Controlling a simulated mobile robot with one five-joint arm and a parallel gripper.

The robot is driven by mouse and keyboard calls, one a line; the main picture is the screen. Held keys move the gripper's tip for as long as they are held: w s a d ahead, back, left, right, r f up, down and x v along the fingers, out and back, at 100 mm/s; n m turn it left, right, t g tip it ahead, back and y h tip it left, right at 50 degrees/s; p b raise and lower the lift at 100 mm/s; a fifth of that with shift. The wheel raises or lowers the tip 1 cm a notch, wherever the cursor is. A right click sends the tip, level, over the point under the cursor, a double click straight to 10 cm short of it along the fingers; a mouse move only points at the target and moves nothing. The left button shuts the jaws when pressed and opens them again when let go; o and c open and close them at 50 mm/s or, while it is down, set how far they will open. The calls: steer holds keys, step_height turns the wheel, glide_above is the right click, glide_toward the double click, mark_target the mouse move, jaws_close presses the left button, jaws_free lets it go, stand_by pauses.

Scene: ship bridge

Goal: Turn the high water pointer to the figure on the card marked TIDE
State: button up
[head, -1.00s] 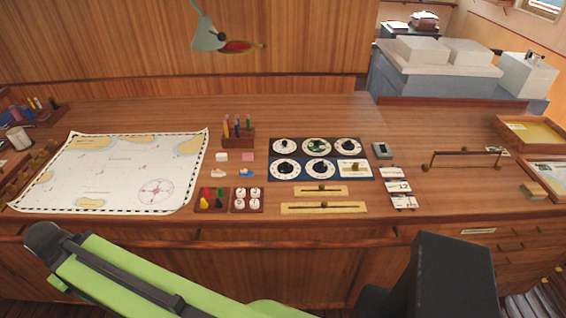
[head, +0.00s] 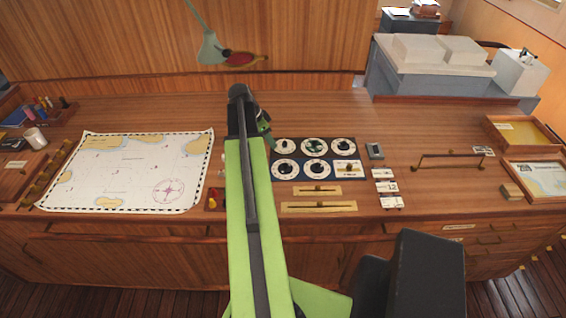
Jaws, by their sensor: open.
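A panel of dials (head: 314,158) lies on the desk, with a dark upper row and a blue lower row of round white dials with dark knobs. I cannot tell which dial bears the high water pointer. Several small white cards (head: 386,187) lie in a column right of the panel. Their print is too small to read, so I cannot tell which is marked TIDE. My gripper (head: 266,132) is at the end of my green arm, just left of the panel's upper left dial (head: 283,147). It is small and partly hidden by my arm, and appears apart from the dials.
Brass sliders (head: 318,206) lie below the panel. A chart (head: 125,172) covers the desk at left. A lamp (head: 210,50) hangs above. A brass rail (head: 448,166), a grey device (head: 375,151) and trays (head: 525,134) are to the right.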

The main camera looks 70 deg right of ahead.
mark_target(285, 165)
steer(key=b+x, duration=0.7)
steer(key=x, duration=0.1)
steer(key=b+x, duration=0.8)
steer(key=x, duration=0.1)
steer(key=shift+w+a+f+b, duration=0.1)
steer(key=shift+w+a+b, duration=0.1)
steer(key=shift+w+b, duration=0.1)
steer(key=shift+s+d+f, duration=0.15)
steer(key=shift+s+f, duration=0.05)
steer(key=shift+r, duration=0.1)
jaws_close()
